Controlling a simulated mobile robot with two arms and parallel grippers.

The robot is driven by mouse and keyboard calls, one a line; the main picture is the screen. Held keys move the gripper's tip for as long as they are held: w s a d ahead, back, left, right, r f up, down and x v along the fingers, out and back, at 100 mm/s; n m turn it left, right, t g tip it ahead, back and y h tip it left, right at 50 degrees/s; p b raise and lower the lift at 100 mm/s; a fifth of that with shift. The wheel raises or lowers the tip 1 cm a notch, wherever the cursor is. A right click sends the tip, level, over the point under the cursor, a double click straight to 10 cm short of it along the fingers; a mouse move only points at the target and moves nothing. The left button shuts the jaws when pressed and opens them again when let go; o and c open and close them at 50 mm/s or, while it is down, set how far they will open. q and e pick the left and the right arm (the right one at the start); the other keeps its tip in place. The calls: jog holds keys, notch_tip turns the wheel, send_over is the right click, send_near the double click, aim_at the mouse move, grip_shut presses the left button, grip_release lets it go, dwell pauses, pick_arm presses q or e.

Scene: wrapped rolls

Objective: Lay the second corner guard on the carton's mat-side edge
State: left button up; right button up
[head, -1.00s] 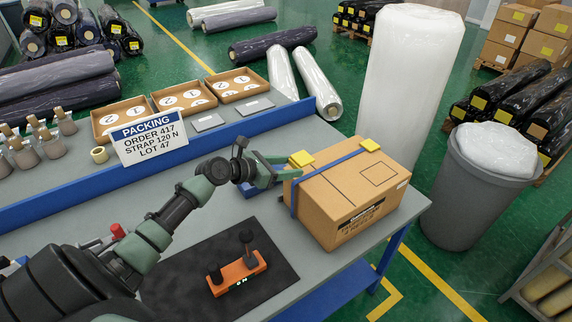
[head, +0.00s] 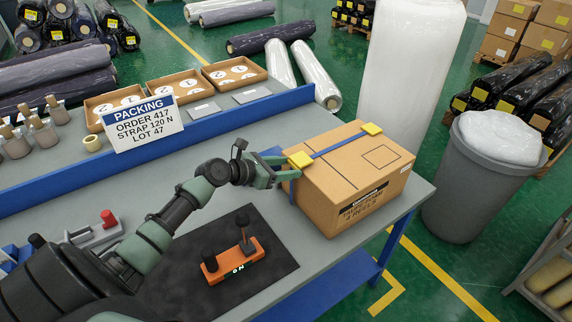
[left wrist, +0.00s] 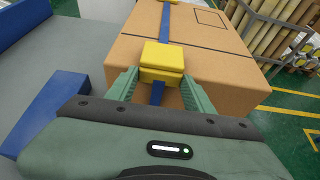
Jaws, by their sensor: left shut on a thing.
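The brown carton (head: 345,185) sits at the bench's right end with a blue strap (head: 335,147) over its top and down its mat-side face. One yellow corner guard (head: 372,129) lies on the far top edge, over the strap. My left gripper (head: 284,170) is shut on the second yellow corner guard (head: 301,160), at the carton's mat-side top edge. In the left wrist view this guard (left wrist: 162,58) is between the fingers, in line with the strap; it appears to rest on the edge, but its underside is hidden. My right gripper is out of view.
An orange device (head: 233,260) with black knobs and lit green characters stands on the black mat (head: 190,285). A packing sign (head: 142,125) stands by the blue rail (head: 205,130). A grey bin (head: 480,180) is right of the bench.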

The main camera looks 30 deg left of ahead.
pick_arm(q)
jog(key=shift+f, duration=0.45)
dwell(0.7)
jog(key=o, duration=1.4)
jog(key=b+v, duration=0.1)
jog(key=v, duration=0.7)
